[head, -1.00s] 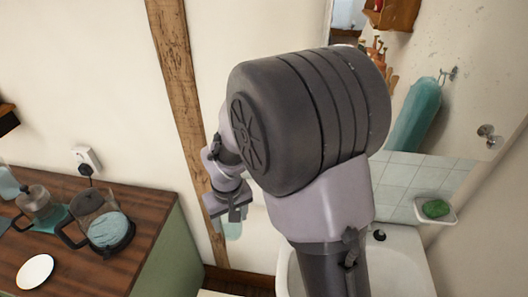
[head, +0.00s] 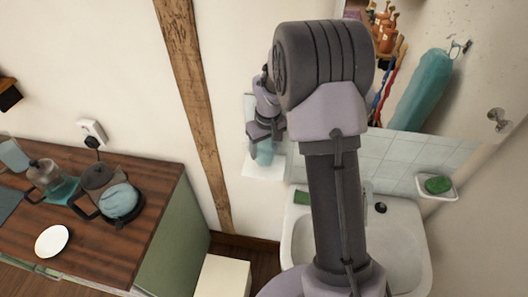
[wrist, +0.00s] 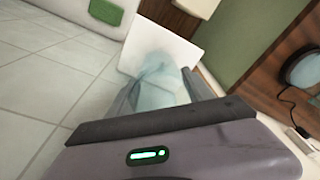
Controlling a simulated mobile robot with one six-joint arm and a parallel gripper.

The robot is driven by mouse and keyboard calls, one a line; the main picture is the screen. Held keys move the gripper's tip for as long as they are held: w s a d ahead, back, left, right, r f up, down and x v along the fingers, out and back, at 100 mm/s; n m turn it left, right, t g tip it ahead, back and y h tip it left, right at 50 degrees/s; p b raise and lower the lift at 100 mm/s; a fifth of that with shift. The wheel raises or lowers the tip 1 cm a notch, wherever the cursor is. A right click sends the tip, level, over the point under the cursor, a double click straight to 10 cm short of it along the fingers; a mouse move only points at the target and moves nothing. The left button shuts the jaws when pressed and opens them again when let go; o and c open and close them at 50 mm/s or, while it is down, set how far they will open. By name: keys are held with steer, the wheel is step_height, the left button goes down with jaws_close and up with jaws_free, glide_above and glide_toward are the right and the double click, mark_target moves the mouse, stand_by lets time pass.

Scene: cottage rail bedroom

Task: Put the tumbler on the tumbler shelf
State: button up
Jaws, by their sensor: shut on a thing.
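My gripper (head: 265,134) is shut on the tumbler (head: 264,153), a pale blue, see-through cup. In the head view they are left of the basin, with the tumbler over the white shelf (head: 264,172) on the wall. In the wrist view the tumbler (wrist: 160,82) is between the fingers of my gripper (wrist: 163,92). The white shelf (wrist: 182,50) shows behind and around it there. The fingers hide part of the tumbler. I cannot tell whether its base touches the shelf.
A white basin (head: 405,255) is right of the shelf, with a green soap in a dish (head: 450,191) above it. A teal towel (head: 420,90) hangs at upper right. A wooden counter (head: 95,245) with a kettle (head: 108,190) is at left. A cream box (head: 222,275) stands below.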

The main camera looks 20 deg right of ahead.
step_height(320, 180, down, 2)
steer(key=shift+w+f, duration=0.1)
steer(key=shift+f, duration=0.1)
steer(key=o, duration=1.5)
steer(key=shift+o, duration=0.2)
